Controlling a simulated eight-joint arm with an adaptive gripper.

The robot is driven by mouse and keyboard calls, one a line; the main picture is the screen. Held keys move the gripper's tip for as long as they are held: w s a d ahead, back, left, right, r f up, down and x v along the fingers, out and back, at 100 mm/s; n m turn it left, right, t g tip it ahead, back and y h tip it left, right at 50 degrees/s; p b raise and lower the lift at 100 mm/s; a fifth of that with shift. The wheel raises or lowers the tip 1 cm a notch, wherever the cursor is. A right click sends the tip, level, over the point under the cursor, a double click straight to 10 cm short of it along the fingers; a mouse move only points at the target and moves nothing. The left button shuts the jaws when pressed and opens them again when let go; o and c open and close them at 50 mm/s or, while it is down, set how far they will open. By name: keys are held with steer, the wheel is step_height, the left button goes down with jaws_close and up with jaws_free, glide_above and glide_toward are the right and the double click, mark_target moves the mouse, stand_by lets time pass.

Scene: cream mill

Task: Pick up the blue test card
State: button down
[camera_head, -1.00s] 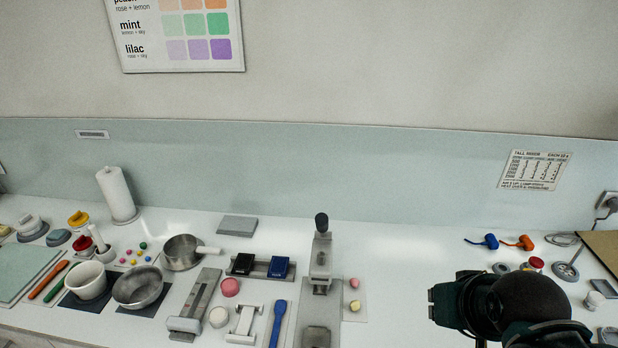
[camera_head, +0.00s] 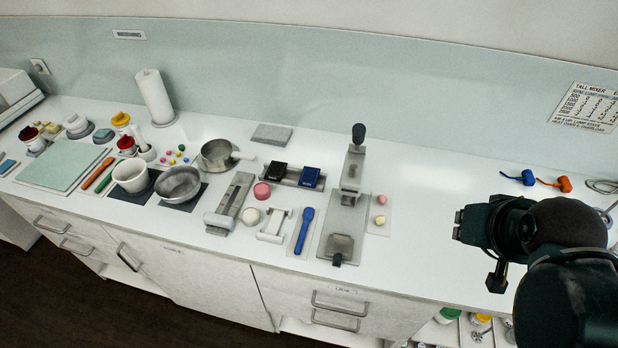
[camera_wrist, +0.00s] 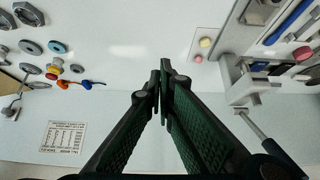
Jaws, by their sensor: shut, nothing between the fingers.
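A dark blue, flat-topped piece (camera_head: 310,177) sits beside a black one (camera_head: 280,169) on a grey holder at the middle of the counter. A smaller light blue flat piece (camera_head: 7,167) lies at the far left edge of the counter. I cannot tell which of these is the blue test card. My gripper (camera_wrist: 162,70) is shut and empty, its fingertips together in the wrist view. It is above the right part of the counter, well to the right of both blue pieces and touching neither.
A lever press (camera_head: 350,185) stands between my gripper and the holder. A blue spatula (camera_head: 304,230), a saucepan (camera_head: 216,155) and a steel bowl (camera_head: 178,184) lie further left. Blue and orange scoops (camera_head: 520,177) lie at the back right.

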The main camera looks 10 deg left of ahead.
steer(key=c, duration=0.9)
jaws_free()
steer(key=shift+r, duration=0.1)
